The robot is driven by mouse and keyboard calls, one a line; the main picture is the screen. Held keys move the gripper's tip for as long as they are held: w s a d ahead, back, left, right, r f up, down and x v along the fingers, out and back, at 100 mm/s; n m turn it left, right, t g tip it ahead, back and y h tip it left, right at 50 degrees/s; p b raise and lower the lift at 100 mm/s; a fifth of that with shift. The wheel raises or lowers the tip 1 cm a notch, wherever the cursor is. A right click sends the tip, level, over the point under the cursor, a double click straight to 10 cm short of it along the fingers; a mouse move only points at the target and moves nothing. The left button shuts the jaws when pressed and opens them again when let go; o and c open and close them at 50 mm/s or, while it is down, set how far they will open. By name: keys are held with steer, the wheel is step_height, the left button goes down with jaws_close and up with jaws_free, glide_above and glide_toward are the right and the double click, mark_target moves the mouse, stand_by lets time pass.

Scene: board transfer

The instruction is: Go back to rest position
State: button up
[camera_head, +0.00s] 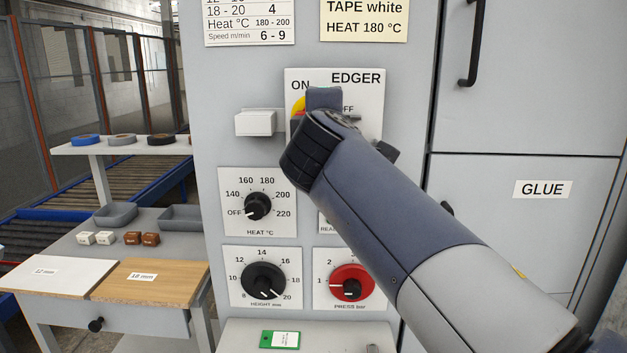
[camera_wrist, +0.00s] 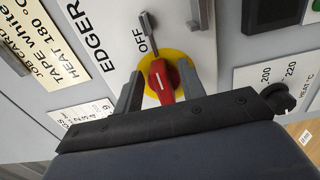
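The edger panel shows a red rotary switch (camera_wrist: 162,82) on a yellow disc, beside the word OFF, in the wrist view. My gripper (camera_wrist: 158,88) is in front of it, with one finger on each side of the red handle and visible gaps between. It looks open and holds nothing. In the head view my arm reaches in from the lower right. It covers most of the EDGER plate (camera_head: 362,90) and hides the red handle; only part of the yellow disc (camera_head: 298,104) shows.
Below are the heat dial (camera_head: 258,206), the height dial (camera_head: 264,281) and the red pressure dial (camera_head: 351,283). A pale block (camera_head: 256,123) juts out left of the switch plate. At left stands a bench with boards (camera_head: 155,281); at right, a GLUE cabinet (camera_head: 500,230).

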steer(key=shift+s, duration=0.1)
steer(key=s+b, duration=0.2)
steer(key=s, duration=0.9)
steer(key=w+r+n+p, duration=0.1)
steer(key=w+n+p, duration=0.4)
steer(key=w+p, duration=0.3)
steer(key=shift+w+n, duration=0.3)
steer(key=shift+w, duration=1.3)
steer(key=shift+a+f, duration=0.1)
